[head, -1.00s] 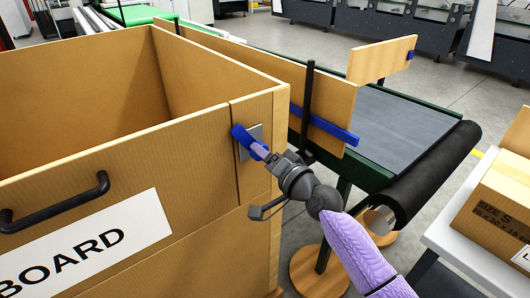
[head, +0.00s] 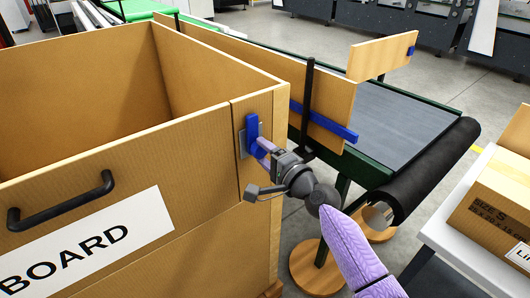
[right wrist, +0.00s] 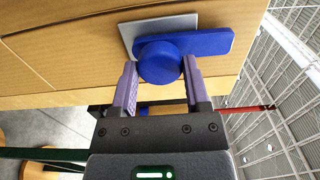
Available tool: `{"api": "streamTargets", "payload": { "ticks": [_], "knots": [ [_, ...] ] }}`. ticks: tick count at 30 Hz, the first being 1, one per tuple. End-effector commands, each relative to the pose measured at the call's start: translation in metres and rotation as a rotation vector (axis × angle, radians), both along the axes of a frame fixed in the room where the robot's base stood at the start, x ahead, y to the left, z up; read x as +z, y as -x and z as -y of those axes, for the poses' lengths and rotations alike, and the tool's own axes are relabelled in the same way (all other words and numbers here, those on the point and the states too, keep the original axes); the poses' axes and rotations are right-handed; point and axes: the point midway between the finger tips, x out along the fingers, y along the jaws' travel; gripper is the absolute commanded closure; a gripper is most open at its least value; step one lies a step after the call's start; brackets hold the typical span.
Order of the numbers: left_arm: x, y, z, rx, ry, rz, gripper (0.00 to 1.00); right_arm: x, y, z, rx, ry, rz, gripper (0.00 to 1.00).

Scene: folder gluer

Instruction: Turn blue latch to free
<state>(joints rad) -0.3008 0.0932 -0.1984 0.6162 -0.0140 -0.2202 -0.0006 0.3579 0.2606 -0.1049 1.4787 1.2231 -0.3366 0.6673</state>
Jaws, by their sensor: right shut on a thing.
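The blue latch (head: 252,132) is on a grey plate (head: 242,145) at the right end of the cardboard-coloured bin's front (head: 120,150). Its bar stands almost upright in the head view. In the right wrist view the latch bar (right wrist: 212,42) runs to the right from a round blue knob (right wrist: 160,62). My right gripper (head: 265,146) is at the latch, its two purple fingers on either side of the knob, and it also shows in the right wrist view (right wrist: 160,85). It is shut on the knob. My left gripper is not in view.
A conveyor (head: 385,120) with a black end roller (head: 432,172) lies behind and right of the bin. A black post (head: 307,105) and a blue bar (head: 330,122) stand close beyond the latch. A carton (head: 495,205) sits on a white table at the right.

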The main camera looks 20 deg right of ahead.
Motion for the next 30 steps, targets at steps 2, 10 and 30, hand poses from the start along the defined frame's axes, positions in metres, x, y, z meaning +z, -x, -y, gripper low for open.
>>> {"api": "streamTargets", "payload": {
  "ticks": [2, 10, 30],
  "knots": [
    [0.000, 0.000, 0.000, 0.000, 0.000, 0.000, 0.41, 0.001, 0.000, 0.001, -0.002, -0.008, -0.001, 1.00],
    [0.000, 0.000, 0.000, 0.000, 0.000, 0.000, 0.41, 0.000, 0.000, 0.001, -0.002, -0.012, -0.002, 1.00],
    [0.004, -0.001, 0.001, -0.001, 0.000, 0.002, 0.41, 0.000, 0.012, 0.005, -0.001, -0.008, -0.004, 0.04]
  ]
}}
